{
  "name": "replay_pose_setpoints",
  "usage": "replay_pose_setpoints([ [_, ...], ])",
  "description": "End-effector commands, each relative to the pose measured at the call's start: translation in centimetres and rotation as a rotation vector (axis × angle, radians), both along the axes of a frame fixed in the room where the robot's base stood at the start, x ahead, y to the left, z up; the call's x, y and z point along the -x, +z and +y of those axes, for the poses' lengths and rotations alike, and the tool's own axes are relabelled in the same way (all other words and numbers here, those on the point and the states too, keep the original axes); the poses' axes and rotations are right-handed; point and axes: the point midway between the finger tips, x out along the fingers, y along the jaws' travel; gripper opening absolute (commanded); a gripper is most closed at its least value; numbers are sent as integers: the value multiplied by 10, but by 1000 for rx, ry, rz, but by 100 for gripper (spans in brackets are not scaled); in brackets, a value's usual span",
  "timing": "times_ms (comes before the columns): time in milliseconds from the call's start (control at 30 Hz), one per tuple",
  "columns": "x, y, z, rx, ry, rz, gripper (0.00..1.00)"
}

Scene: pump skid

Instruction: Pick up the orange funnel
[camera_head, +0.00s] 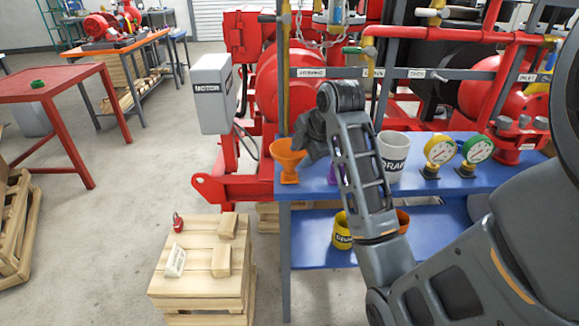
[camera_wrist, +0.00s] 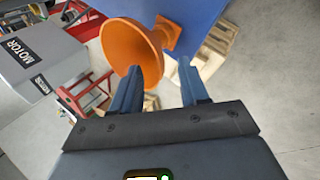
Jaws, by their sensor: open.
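The orange funnel (camera_head: 287,157) stands on the blue bench top (camera_head: 245,186) near its left front corner, wide mouth up in the head view. In the wrist view the orange funnel (camera_wrist: 131,54) lies just beyond the fingertips, its wide rim towards the left finger. I cannot tell whether a finger touches the funnel.
A purple object (camera_head: 333,174), a white DRAIN cup (camera_head: 392,152), a yellow gauge (camera_head: 439,152) and a green gauge (camera_head: 476,152) stand to the right. A yellow container (camera_head: 342,232) is on the lower shelf.

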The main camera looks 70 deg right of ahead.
Motion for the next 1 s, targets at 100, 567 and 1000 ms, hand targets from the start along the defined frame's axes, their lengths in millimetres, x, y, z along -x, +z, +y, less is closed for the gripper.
replay_pose_setpoints([
  [100,-7,-13,-6,-3,-2,3,44],
  [567,-21,-38,-16,0,-2,-1,44],
  [1000,-21,-38,-16,0,-2,-1,7],
])
